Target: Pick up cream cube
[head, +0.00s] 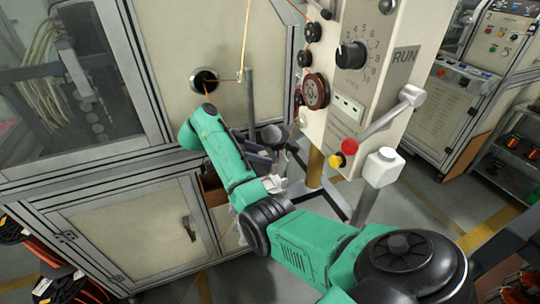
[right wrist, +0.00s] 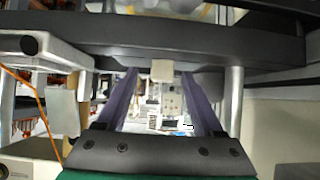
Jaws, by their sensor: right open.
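The cream cube (right wrist: 163,70) shows small at the top middle of the right wrist view, in front of a dark bar. My right gripper (right wrist: 160,74) is open, and its two purple fingers run up either side of the picture's middle. The cube appears between the far ends of the fingers; I cannot tell whether it lies between them or beyond them. Nothing is seen gripped. In the head view my right gripper (head: 258,160) is partly hidden behind my green arm, and I cannot make out the cube there for certain. My left gripper is not in view.
A control panel (head: 345,110) with a dial and a lever stands right of my arm. A pale block (head: 384,167) tops a metal post beside it. A cream cabinet (head: 130,215) stands close on the left. An orange wire (head: 224,81) runs from a round port.

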